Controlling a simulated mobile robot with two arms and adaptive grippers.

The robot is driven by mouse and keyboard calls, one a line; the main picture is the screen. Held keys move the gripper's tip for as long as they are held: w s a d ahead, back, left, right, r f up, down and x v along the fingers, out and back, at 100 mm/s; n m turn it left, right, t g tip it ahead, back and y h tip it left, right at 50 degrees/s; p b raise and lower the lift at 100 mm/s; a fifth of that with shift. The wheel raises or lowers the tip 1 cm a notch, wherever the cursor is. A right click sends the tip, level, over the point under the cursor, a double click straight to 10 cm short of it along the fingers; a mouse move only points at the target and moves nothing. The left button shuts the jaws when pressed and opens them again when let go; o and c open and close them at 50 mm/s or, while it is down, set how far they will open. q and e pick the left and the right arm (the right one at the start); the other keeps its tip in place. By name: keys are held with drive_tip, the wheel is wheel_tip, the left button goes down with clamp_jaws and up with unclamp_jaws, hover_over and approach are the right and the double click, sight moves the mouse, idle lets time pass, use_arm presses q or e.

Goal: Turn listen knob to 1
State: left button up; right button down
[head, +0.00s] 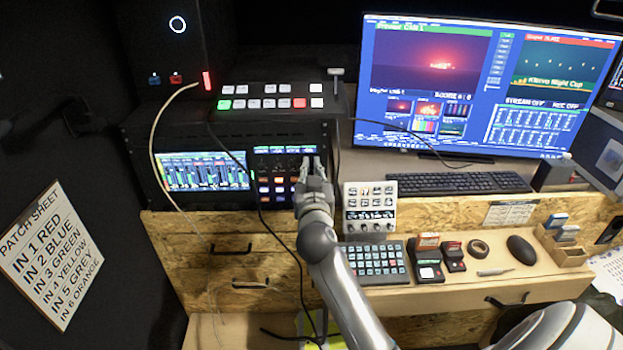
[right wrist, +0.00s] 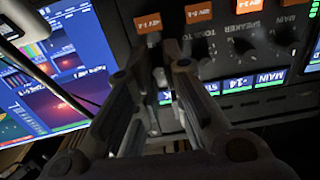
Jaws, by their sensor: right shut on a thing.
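The mixer panel (head: 262,150) stands at the back left, with small screens along its top and several lit buttons. My right gripper (head: 311,170) reaches the right part of this panel. In the right wrist view my right gripper (right wrist: 164,58) has its fingertips against the panel, close together around a small control. The fingers mostly hide that control, and I cannot read a listen label or a pointer on it. Black knobs marked speaker (right wrist: 244,42) and main (right wrist: 285,35) show beside the fingers. My left gripper is not in view.
A button switcher (head: 270,97) sits above the panel, and a lit screen (head: 205,171) is left of it. A white knob pad (head: 370,207) stands close to the right of my arm. Cables hang in front of the panel. A keyboard (head: 458,183) and large monitor (head: 480,85) are further right.

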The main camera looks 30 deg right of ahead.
sight(311, 127)
drive_tip(key=shift+f+m+b, duration=0.15)
drive_tip(key=shift+m+b, duration=0.85)
drive_tip(key=shift+m, duration=0.4)
drive_tip(key=c, duration=1.7)
unclamp_jaws()
drive_tip(key=shift+r, duration=0.4)
wheel_tip(311, 127, up, 9)
drive_tip(key=shift+r, duration=0.15)
